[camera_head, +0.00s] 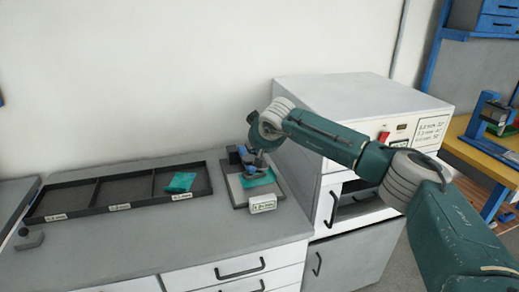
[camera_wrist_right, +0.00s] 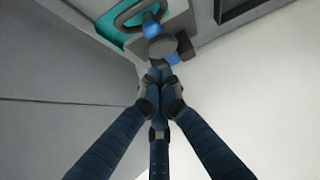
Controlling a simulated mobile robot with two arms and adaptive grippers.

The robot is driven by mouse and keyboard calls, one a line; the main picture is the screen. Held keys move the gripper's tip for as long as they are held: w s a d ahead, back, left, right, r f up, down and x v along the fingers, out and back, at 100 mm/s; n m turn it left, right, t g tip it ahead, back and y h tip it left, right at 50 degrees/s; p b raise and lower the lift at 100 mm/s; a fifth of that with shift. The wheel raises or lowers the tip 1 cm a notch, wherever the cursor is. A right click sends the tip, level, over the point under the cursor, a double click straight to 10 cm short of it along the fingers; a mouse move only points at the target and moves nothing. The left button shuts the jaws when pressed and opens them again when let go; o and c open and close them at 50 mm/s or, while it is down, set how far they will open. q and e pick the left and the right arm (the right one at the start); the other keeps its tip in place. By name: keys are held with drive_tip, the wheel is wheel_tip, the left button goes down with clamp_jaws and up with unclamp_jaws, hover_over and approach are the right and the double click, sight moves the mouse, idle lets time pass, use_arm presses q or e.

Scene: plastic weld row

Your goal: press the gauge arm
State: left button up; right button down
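The gauge stands on a grey base plate (camera_head: 238,197) on the bench. Its blue gauge arm (camera_head: 245,153) is partly hidden behind my right gripper in the head view. In the right wrist view, a blue shaft (camera_wrist_right: 152,27) and a round grey part (camera_wrist_right: 162,47) of the gauge show just beyond the fingertips. A teal piece (camera_head: 258,180) lies on the base plate under the gauge; it also shows in the wrist view (camera_wrist_right: 98,22). My right gripper (camera_wrist_right: 162,76) has its fingers together and empty, close to the gauge; I cannot tell whether they touch it. My left gripper is out of view.
A black tray (camera_head: 98,190) with three compartments lies left of the gauge, with a teal piece (camera_head: 180,182) in its right one. A white label block (camera_head: 263,203) stands at the plate's front. A large white cabinet (camera_head: 345,95) rises close on the right.

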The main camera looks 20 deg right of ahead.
drive_tip(key=d+v, duration=0.1)
drive_tip(key=v, duration=1)
drive_tip(key=shift+s+a+r, duration=0.25)
drive_tip(key=shift+s+a, duration=0.05)
drive_tip(key=shift+a, duration=0.2)
